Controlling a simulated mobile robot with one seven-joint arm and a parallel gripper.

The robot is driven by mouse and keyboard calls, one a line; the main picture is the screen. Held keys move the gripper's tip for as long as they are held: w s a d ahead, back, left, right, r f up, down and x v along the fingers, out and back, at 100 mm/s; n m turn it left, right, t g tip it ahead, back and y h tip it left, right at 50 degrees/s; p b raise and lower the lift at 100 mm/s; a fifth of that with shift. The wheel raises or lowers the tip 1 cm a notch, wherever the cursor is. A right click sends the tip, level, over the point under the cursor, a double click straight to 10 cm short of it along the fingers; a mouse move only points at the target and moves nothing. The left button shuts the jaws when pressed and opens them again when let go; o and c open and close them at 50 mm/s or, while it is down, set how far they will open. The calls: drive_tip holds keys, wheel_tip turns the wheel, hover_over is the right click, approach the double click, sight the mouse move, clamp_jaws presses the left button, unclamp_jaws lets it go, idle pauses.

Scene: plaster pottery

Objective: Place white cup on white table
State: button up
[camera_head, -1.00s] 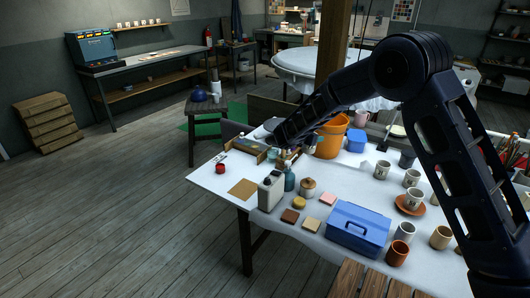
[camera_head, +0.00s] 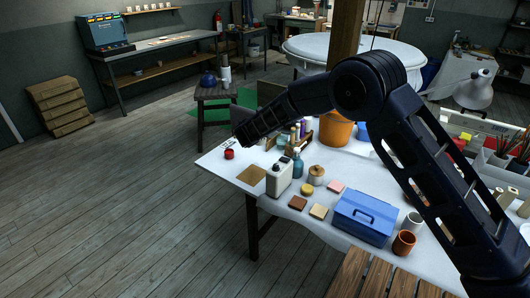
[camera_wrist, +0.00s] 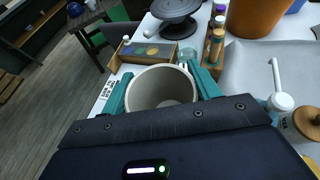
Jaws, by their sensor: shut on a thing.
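The white cup (camera_wrist: 160,90) shows in the wrist view with its open mouth toward the camera. My gripper (camera_wrist: 159,84) has its teal fingers on both sides of the cup and is shut on it. In the head view my gripper (camera_head: 243,136) is above the left end of the white table (camera_head: 212,167); the cup cannot be made out there. In the wrist view the table's left edge runs near the cup. The gap between the cup's base and the tabletop cannot be judged.
A red pot (camera_head: 229,154), a brown square (camera_head: 251,175) and a white bottle (camera_head: 279,177) stand near the gripper. Small bottles (camera_wrist: 215,42) and an orange bucket (camera_head: 336,130) are farther right. A blue toolbox (camera_head: 364,217) is at the front. Bare tabletop shows at the left corner.

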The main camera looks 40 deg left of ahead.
wheel_tip(320, 180, down, 17)
drive_tip(key=shift+r, duration=0.15)
idle(0.5)
drive_tip(key=o, duration=1.1)
drive_tip(key=v, duration=1.2)
drive_tip(key=shift+r, duration=0.1)
